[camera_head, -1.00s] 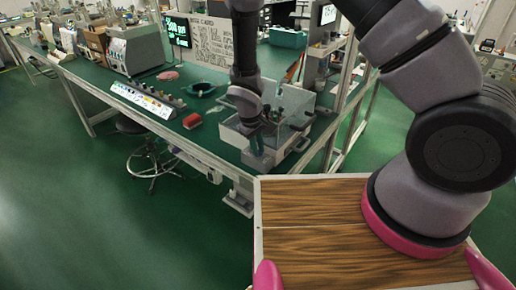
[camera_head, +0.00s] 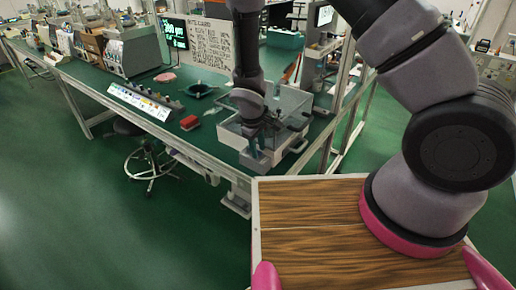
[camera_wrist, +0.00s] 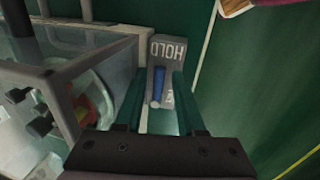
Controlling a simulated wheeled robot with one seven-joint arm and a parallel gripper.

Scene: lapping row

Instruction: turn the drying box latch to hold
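The drying box (camera_head: 288,103) is a clear-walled box at the front corner of the green bench. In the wrist view its clear wall and grey frame (camera_wrist: 100,62) are at the left. The latch is a blue lever (camera_wrist: 158,83) on a grey plate (camera_wrist: 168,52) marked HOLD at its far end; other lettering near the lever's lower end is partly hidden. The lever lies roughly along the plate. My gripper (camera_wrist: 159,76) is open, its two teal fingers on either side of the lever with gaps visible. In the head view my gripper (camera_head: 257,142) is at the box's front and largely hides the latch.
A bench frame post (camera_head: 352,105) stands to the right.

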